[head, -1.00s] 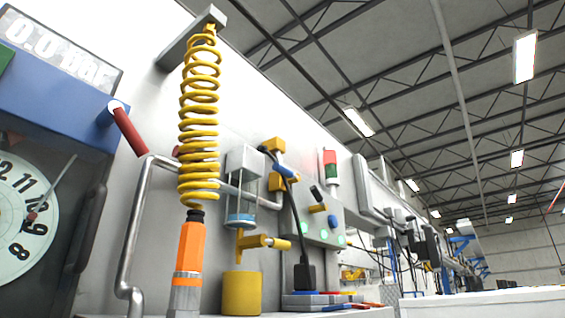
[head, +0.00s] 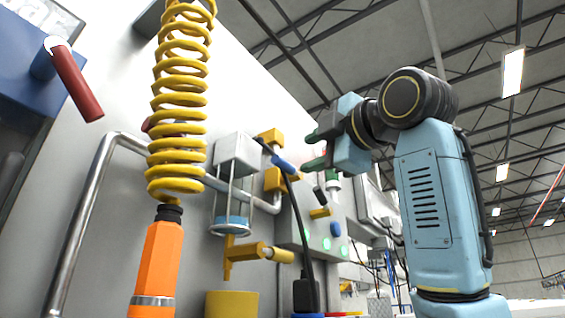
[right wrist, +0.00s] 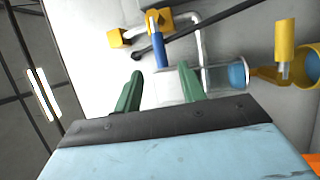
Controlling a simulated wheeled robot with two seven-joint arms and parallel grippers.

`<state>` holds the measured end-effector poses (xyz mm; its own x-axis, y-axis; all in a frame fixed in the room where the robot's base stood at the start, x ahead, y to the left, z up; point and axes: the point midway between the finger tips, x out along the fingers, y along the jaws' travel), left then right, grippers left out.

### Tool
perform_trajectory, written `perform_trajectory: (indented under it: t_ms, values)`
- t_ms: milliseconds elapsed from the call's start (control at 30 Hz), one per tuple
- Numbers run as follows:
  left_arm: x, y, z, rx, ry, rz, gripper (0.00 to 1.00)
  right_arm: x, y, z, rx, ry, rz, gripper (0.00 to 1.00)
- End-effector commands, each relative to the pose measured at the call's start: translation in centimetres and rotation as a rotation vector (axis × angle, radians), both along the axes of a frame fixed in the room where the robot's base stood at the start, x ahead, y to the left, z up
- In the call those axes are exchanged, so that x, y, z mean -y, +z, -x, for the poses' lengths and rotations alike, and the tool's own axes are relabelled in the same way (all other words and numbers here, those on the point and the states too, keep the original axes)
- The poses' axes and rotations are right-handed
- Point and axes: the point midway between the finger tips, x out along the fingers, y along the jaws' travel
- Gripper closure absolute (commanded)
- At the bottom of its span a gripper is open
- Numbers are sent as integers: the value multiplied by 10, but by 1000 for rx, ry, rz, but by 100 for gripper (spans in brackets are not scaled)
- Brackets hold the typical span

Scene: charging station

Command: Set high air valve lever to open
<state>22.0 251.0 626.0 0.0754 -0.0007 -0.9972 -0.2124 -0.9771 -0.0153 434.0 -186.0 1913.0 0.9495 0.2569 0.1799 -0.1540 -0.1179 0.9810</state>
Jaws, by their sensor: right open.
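A small lever with a blue handle (head: 284,165) sits on a yellow valve body (head: 270,136) on the pipe along the wall; I take it as the air valve lever. In the right wrist view the blue handle (right wrist: 158,46) lies beyond the gap between my fingers, near the yellow valve blocks (right wrist: 153,22). My right gripper (head: 311,149) is open and empty, with its green fingers to the right of the lever in the head view and apparently clear of it. It also shows in the right wrist view (right wrist: 160,72). My left gripper is out of view.
A black hose (head: 299,220) passes close by the lever. A clear cylinder (head: 233,200) hangs below a white block (head: 238,154). A yellow coil (head: 177,100), an orange handle (head: 160,258) and a red lever (head: 77,85) stand at left. A grey button box (head: 310,232) is below my gripper.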

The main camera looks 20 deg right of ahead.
Motion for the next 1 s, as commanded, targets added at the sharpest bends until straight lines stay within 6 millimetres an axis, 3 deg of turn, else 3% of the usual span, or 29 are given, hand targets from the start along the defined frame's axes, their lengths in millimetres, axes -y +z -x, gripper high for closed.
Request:
perform_trajectory:
  t_ms: [300, 500, 900, 1000]
  values:
    - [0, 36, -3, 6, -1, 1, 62, -18, 16, -65, -5, 2, -3, 59]
    - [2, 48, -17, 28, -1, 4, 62, -24, 19, -90, -2, 1, -1, 59]
    - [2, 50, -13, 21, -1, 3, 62, -26, 19, -98, 0, -1, -2, 59]
    - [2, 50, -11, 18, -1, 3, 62, -26, 19, -98, 0, -1, -2, 70]
